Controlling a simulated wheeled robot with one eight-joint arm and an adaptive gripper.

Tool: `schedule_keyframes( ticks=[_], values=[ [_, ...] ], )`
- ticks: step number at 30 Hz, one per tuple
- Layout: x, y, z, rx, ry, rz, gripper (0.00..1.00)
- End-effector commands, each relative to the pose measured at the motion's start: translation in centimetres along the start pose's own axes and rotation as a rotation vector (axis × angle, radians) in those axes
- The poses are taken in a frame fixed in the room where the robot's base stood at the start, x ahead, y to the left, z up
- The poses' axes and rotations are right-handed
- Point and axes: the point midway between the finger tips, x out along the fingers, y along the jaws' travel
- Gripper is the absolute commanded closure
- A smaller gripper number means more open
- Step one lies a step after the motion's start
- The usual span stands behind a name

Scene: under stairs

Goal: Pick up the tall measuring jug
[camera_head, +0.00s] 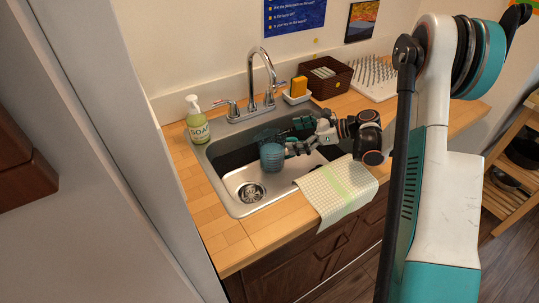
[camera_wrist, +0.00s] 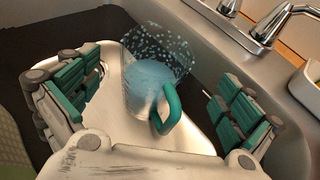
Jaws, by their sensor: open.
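A translucent blue jug (camera_wrist: 147,82) with a teal loop handle (camera_wrist: 168,108) shows between my gripper's fingers in the wrist view. A clear speckled part (camera_wrist: 165,48) flares out beyond it; I cannot tell if this is the same jug. In the head view, a ribbed blue vessel (camera_head: 272,158) is in the sink, with a clear bluish rounded shape (camera_head: 266,136) just behind it. My gripper (camera_head: 288,139) reaches into the sink from the right, close to both. Its fingers (camera_wrist: 155,80) are spread on either side of the jug, with gaps visible.
The steel sink (camera_head: 222,190) has a drain (camera_head: 251,192) at front left. The faucet (camera_head: 262,75) rises behind. A soap bottle (camera_head: 197,120) stands left. A cloth (camera_head: 338,190) drapes over the front right edge. A sponge holder (camera_head: 297,96), basket (camera_head: 328,77) and drying rack (camera_head: 373,78) stand behind.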

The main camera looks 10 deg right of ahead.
Motion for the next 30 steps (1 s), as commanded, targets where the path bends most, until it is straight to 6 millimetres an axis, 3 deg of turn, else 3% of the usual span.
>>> schedule_keyframes(
  ticks=[11, 21, 28, 30],
  values=[
    [3.0, 0.3, -0.5, -0.007, 0.007, 0.011, 0.0],
    [7.3, 0.4, -0.3, -0.006, 0.006, 0.01, 0.0],
    [7.4, 0.3, -0.1, -0.005, 0.006, 0.009, 0.0],
    [7.4, 0.3, -0.1, -0.005, 0.006, 0.009, 0.14]
  ],
)
